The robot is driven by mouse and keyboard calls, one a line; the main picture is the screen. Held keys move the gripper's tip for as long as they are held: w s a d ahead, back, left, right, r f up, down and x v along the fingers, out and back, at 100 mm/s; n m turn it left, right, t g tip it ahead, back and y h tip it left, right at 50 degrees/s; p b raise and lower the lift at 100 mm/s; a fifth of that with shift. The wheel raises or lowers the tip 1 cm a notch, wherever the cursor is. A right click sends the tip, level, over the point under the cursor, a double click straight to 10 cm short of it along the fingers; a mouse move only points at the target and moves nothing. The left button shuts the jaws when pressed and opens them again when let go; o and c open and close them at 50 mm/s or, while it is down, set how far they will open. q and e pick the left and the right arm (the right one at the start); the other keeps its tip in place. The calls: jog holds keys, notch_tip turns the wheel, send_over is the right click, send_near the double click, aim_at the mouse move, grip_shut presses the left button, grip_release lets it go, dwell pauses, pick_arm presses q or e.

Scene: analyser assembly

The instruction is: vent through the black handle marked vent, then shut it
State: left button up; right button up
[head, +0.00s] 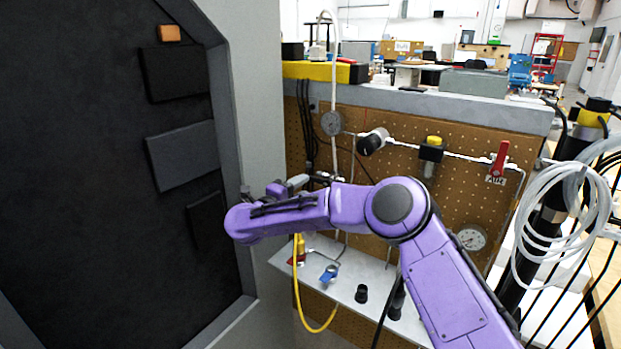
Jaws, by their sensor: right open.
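My right arm reaches in from the lower right, and its right gripper (294,184) is at the pegboard panel's left side, mostly hidden behind my own wrist. The jaws are open; I see nothing held. Thin pipes and small fittings (325,178) lie just right of the gripper. I cannot make out a black handle marked vent; it may be hidden behind my arm. A black round knob (372,141) sits on the pipe above my arm. My left gripper is out of view.
A dark cabinet (70,150) fills the left. A shelf below holds a blue-handled valve (329,273). A yellow hose (299,290) and white coiled tubing (545,215) hang nearby.

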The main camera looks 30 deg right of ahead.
aim_at(313, 180)
jog(key=p+x, duration=0.1)
jog(key=x, duration=0.3)
jog(key=shift+w+d, duration=0.1)
jog(key=shift+d, duration=0.25)
jog(key=shift+w+d, duration=0.15)
jog(key=shift+d, duration=0.05)
